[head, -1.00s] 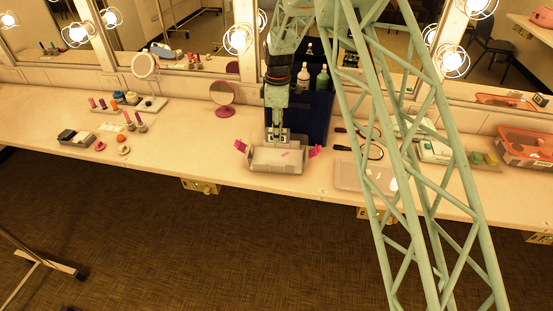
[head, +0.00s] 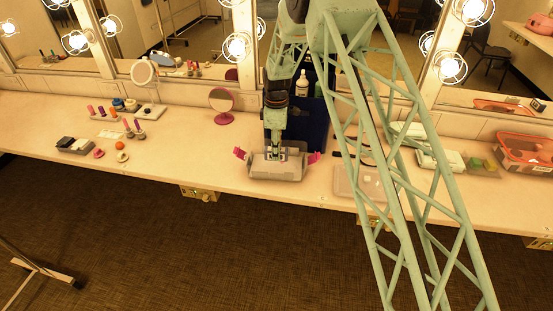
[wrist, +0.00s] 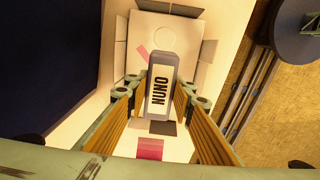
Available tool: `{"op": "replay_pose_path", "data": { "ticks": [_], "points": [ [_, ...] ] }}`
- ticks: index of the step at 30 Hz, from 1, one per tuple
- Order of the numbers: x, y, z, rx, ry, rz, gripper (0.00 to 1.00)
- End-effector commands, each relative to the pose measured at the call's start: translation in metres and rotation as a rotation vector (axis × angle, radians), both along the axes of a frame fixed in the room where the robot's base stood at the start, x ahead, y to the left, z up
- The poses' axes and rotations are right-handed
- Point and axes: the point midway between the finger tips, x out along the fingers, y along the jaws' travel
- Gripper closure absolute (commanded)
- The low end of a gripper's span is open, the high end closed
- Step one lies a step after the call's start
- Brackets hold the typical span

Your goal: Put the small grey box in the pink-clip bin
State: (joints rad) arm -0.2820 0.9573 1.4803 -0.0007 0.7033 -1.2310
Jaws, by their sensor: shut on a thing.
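The small grey box (wrist: 160,92), with a pale label reading NUNO, is held between the fingers of my gripper (wrist: 158,100) in the wrist view. In the head view my gripper (head: 275,154) points down over the pink-clip bin (head: 275,176). This bin is a low grey tray with a pink clip on its left (head: 239,153) and right (head: 314,158) sides. The wrist view shows the bin's pale inside (wrist: 185,35) beyond the box and a pink clip (wrist: 150,149) nearer. The box's exact height above the bin floor is hard to tell.
A dark blue crate (head: 318,125) with bottles stands behind the bin. A round pink mirror (head: 222,99) is to its left. A clear shallow tray (head: 350,185) lies to the right, partly behind my arm.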

Motion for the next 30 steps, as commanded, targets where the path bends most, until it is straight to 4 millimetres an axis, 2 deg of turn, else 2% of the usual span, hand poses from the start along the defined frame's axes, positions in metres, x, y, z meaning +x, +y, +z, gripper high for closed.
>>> {"op": "replay_pose_path", "data": {
  "ticks": [5, 16, 30],
  "points": [
    [0.0, 0.0, -0.003, 0.0, 0.001, 0.0, 0.89],
    [0.0, 0.0, -0.035, 0.0, 0.001, 0.0, 0.89],
    [0.0, 0.0, -0.04, 0.0, 0.0, 0.0, 0.89]
  ]
}}
